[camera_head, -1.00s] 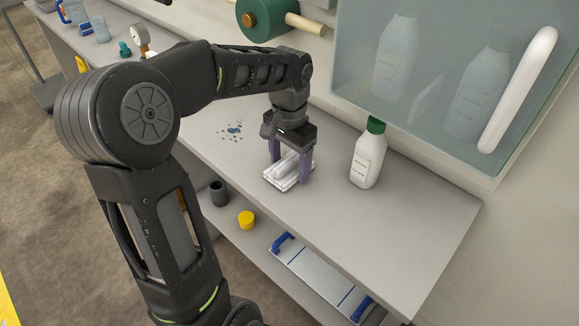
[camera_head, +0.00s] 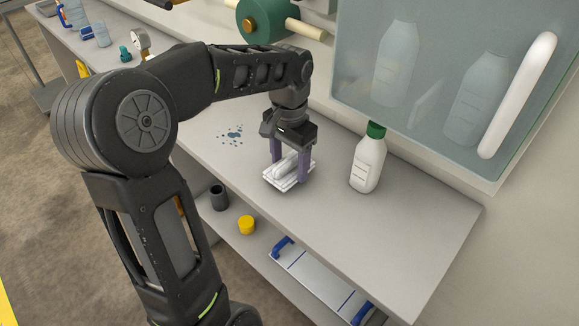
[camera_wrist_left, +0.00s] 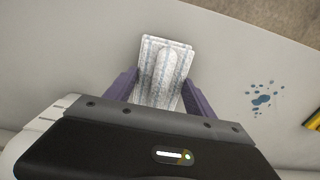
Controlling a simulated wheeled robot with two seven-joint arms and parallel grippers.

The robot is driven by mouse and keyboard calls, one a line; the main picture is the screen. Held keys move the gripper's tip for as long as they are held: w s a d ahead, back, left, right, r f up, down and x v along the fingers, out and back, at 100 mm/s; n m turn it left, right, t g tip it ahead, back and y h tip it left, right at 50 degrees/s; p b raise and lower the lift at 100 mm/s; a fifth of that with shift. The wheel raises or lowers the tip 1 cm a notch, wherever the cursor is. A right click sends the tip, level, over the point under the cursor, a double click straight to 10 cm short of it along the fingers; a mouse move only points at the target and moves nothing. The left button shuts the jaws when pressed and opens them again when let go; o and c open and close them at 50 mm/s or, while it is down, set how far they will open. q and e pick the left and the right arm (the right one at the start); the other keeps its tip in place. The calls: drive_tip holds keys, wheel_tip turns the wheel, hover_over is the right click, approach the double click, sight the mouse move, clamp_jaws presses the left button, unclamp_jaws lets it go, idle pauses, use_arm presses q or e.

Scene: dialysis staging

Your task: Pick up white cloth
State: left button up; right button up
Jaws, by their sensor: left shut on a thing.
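The white cloth (camera_head: 287,171) is a folded, ridged pad at the table's middle, left of a white bottle. My left gripper (camera_head: 290,168) points down over it, with one purple finger at each side, and is shut on the cloth. In the left wrist view the cloth (camera_wrist_left: 163,72) shows pale stripes and a raised ridge between the fingers (camera_wrist_left: 160,92). Its near end is hidden by the gripper body. I cannot tell whether it is clear of the table. My right gripper is not in view.
The white bottle with a green cap (camera_head: 368,160) stands right of the cloth. Blue spots (camera_head: 234,133) mark the table (camera_head: 400,232) to the left. A clear-fronted cabinet (camera_head: 440,85) overhangs the back right. A yellow cup (camera_head: 246,225) and a dark cup (camera_head: 218,196) stand on the lower shelf.

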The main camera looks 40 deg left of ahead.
sight(290, 159)
use_arm(q)
wheel_tip(290, 159, up, 9)
drive_tip(key=shift+f, duration=0.2)
idle(0.5)
drive_tip(key=o, duration=0.8)
drive_tip(key=c, duration=0.6)
